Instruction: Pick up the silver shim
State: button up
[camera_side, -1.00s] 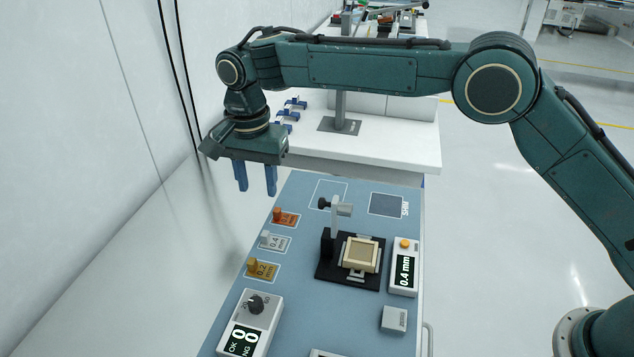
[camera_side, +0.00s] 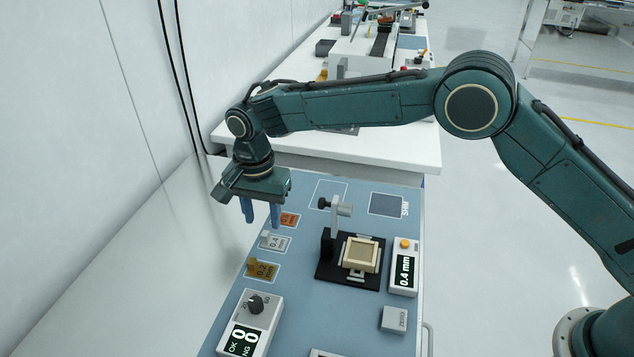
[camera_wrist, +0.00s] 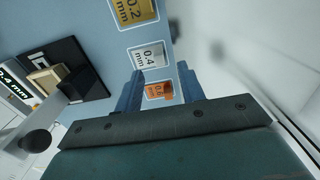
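The silver shim (camera_side: 267,237) is marked 0.4 and lies in its outlined spot at the left of the blue bench top, between the orange shim (camera_side: 289,219) and the gold 0.2 shim (camera_side: 262,268). In the wrist view the silver shim (camera_wrist: 149,57) lies just beyond my fingertips. My gripper (camera_side: 262,220) is open and empty, fingers pointing down, above the bench's left edge near the orange shim. In the wrist view my gripper (camera_wrist: 159,80) has its two blue fingers apart, with the orange shim (camera_wrist: 158,91) showing between them.
A black fixture with a clamp and a beige socket (camera_side: 360,254) stands right of the shims. A 0.4 mm display box (camera_side: 404,267) is farther right. A dial box (camera_side: 249,322) stands at the front left. A white wall rises at the left.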

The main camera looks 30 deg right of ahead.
aim_at(265, 233)
jog(key=shift+s+f, duration=0.1)
jog(key=shift+f, duration=2.05)
grip_shut()
